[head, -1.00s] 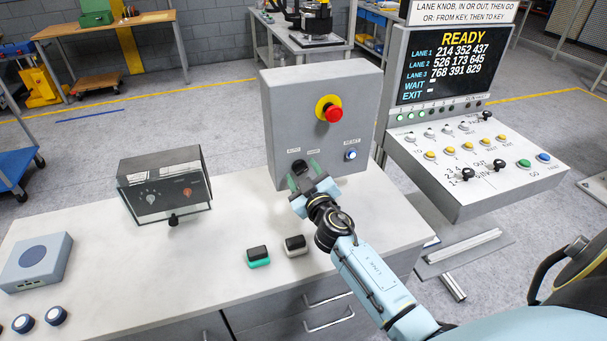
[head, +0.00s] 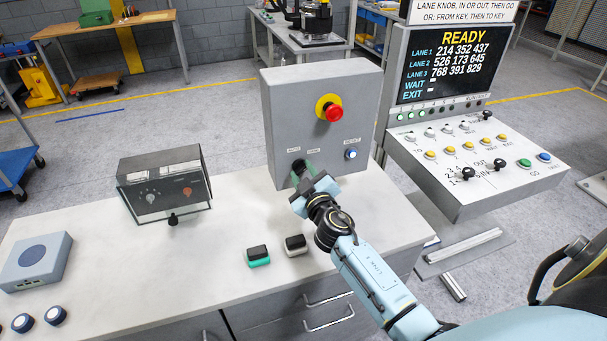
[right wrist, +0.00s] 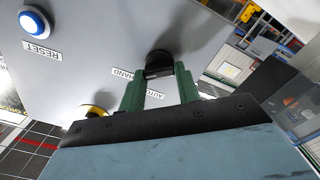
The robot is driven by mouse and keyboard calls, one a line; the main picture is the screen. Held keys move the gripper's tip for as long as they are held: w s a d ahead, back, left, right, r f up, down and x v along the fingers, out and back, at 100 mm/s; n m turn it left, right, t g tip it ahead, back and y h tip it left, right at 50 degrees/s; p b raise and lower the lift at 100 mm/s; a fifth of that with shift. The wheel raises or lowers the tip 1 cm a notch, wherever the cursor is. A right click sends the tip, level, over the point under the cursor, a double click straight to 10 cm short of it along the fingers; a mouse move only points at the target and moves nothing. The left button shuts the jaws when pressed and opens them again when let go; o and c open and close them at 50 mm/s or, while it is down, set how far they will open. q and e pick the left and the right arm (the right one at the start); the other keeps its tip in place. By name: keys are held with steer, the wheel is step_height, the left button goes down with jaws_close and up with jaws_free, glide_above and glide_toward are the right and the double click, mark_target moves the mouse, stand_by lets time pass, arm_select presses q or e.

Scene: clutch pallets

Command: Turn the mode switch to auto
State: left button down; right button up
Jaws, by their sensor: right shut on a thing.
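The mode switch (head: 297,165) is a black knob low on the front of a grey control box (head: 348,130). The labels AUTO (head: 293,150) and HAND (head: 314,150) are above it. My right gripper (head: 302,172) is at the knob, its green fingers shut on it. In the right wrist view, the fingers (right wrist: 159,76) touch either side of the black knob (right wrist: 158,60), and the picture is turned so the labels read nearly upside down. The knob's pointing direction is hard to tell behind the fingers. My left gripper is not in view.
A red emergency stop (head: 333,112) and a blue-white reset button (head: 351,154) share the box front. A clear-covered box (head: 168,185) stands to the left. A green-based block (head: 258,257) and a white-based one (head: 295,245) lie on the bench. A lane console (head: 470,160) is at right.

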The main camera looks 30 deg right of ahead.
steer(key=n, duration=0.5)
steer(key=shift+f+b, duration=0.1)
steer(key=shift+b, duration=0.2)
steer(key=n, duration=0.5)
steer(key=shift+f+n, duration=0.1)
steer(key=shift+n, duration=0.2)
steer(key=o, duration=1)
steer(key=shift+b+v, duration=0.85)
steer(key=shift+v, duration=5.85)
